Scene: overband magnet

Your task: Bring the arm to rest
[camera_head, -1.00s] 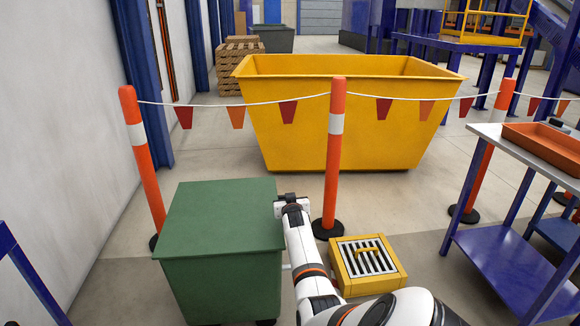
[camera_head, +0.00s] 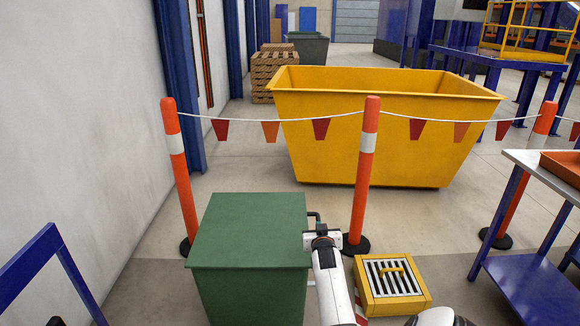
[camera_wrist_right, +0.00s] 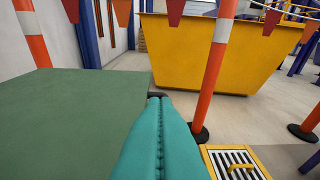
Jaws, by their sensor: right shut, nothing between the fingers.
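My right arm reaches forward from the bottom of the head view. Its gripper (camera_head: 322,240) is beside the right edge of a green lidded bin (camera_head: 248,232). In the right wrist view the two teal fingers (camera_wrist_right: 158,112) lie pressed together with nothing between them. The bin's flat green top (camera_wrist_right: 70,115) fills the left of that view. I cannot tell whether the gripper touches the bin. My left gripper is not in view.
Orange posts (camera_head: 366,175) with a flag rope stand ahead, before a large yellow skip (camera_head: 385,135). A yellow-framed floor grate (camera_head: 393,284) lies right of my arm. A metal-topped table (camera_head: 545,170) with an orange tray (camera_head: 562,167) stands at right. A blue frame (camera_head: 28,268) is at left.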

